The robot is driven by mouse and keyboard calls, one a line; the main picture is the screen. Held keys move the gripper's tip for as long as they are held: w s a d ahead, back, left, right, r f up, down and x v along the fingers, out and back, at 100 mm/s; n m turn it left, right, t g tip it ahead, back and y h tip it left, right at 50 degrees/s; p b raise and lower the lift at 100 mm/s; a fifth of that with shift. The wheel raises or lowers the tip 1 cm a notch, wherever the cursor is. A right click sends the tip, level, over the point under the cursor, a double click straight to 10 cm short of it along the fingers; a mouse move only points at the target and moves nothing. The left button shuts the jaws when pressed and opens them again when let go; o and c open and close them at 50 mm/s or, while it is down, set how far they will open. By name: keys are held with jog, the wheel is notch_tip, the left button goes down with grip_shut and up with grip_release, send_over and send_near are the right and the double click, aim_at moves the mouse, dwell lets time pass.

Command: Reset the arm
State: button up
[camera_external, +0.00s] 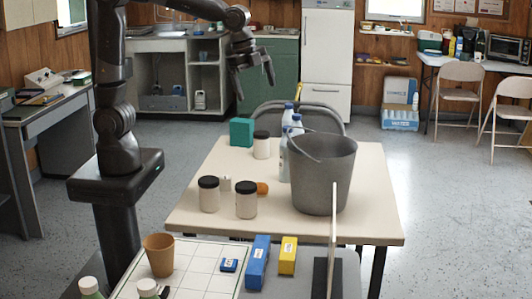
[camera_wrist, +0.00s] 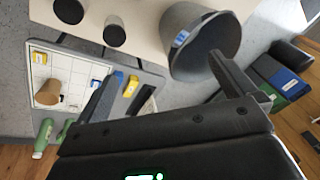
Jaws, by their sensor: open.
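My gripper (camera_external: 254,75) is raised in the air above the far left part of the cream table (camera_external: 373,203) in the external view. Its fingers point down and stand apart, with nothing between them. In the wrist view the two fingers of my gripper (camera_wrist: 165,90) are spread wide, and the table, a bucket and a tray show beyond them. The arm rises from my dark column at the left and reaches across to the right, bent at the elbow.
The cream table holds a grey bucket (camera_external: 322,175), black-lidded jars (camera_external: 246,200), bottles (camera_external: 285,150) and a green box (camera_external: 241,132). In front, a gridded board (camera_external: 200,270) carries a tan cup (camera_external: 159,255), with blue (camera_external: 257,262) and yellow (camera_external: 288,256) boxes beside it. Open floor lies right.

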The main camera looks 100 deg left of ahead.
jog(key=s+n+t, duration=0.3)
jog(key=s+n, duration=0.6)
jog(key=s, duration=1.5)
jog(key=w+a+f+n+g+h, duration=0.1)
jog(key=w+a+f+n+h, duration=0.1)
jog(key=a+f+n+h, duration=0.5)
jog(key=w+a+f+n+g+h, duration=0.1)
jog(key=w+a+f+n+h, duration=0.15)
jog(key=a+f+n, duration=0.75)
jog(key=s+a+f+n+t+y, duration=0.5)
jog(key=s+a+f+n+t, duration=0.2)
jog(key=a+f+n, duration=0.25)
jog(key=s+a+f+n+t+y, duration=0.55)
jog(key=a+f+n+t, duration=0.2)
jog(key=a+n, duration=0.2)
jog(key=shift+g+h, duration=0.25)
jog(key=shift+h, duration=0.15)
jog(key=w, duration=0.9)
jog(key=shift+w+f, duration=0.15)
jog(key=shift+f, duration=0.15)
